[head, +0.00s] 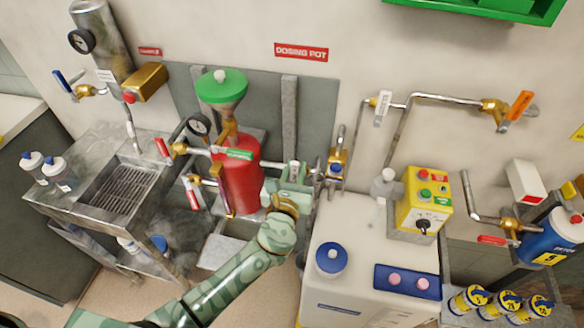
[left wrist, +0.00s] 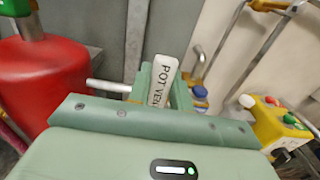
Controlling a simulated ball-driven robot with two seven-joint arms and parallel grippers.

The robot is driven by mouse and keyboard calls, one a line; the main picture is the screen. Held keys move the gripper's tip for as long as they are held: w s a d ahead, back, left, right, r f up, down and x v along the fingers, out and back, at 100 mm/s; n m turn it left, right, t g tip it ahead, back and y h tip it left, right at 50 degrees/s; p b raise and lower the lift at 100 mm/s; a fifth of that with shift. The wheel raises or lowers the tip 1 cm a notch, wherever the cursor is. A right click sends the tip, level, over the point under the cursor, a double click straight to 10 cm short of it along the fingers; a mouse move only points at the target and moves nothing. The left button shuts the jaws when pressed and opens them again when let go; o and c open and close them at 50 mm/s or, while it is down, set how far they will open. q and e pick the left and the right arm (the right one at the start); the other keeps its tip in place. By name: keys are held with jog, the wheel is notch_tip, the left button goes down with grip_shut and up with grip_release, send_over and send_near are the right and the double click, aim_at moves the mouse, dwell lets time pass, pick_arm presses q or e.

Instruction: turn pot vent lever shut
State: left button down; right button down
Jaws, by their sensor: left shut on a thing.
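The red dosing pot (head: 236,172) stands below the green funnel (head: 221,87) at the middle left, and it also shows in the left wrist view (left wrist: 40,75). My left gripper (head: 292,176) is just right of the pot, at the end of its short side pipe (head: 273,166). In the left wrist view its fingers (left wrist: 165,85) are shut around the pot vent lever, with a white tag (left wrist: 162,76) reading "POT VE…" between them. The gripper hides most of the lever and valve, so the lever's angle is unclear. My right gripper is not in view.
A white tank (head: 335,225) with a blue cap stands close to the right of my left arm. A yellow control box (head: 425,198) and a small brass valve (head: 338,158) are near. A metal sink (head: 125,185) and red-handled valves (head: 163,149) lie left of the pot.

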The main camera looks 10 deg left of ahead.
pick_arm(q)
jog(key=shift+s+d+f, duration=0.1)
jog(key=shift+f, duration=0.05)
dwell(0.3)
jog(key=c, duration=1.3)
grip_release()
jog(key=shift+o, duration=0.2)
jog(key=s, duration=1.6)
jog(key=shift+s+a, duration=0.15)
jog(key=shift+a, duration=0.1)
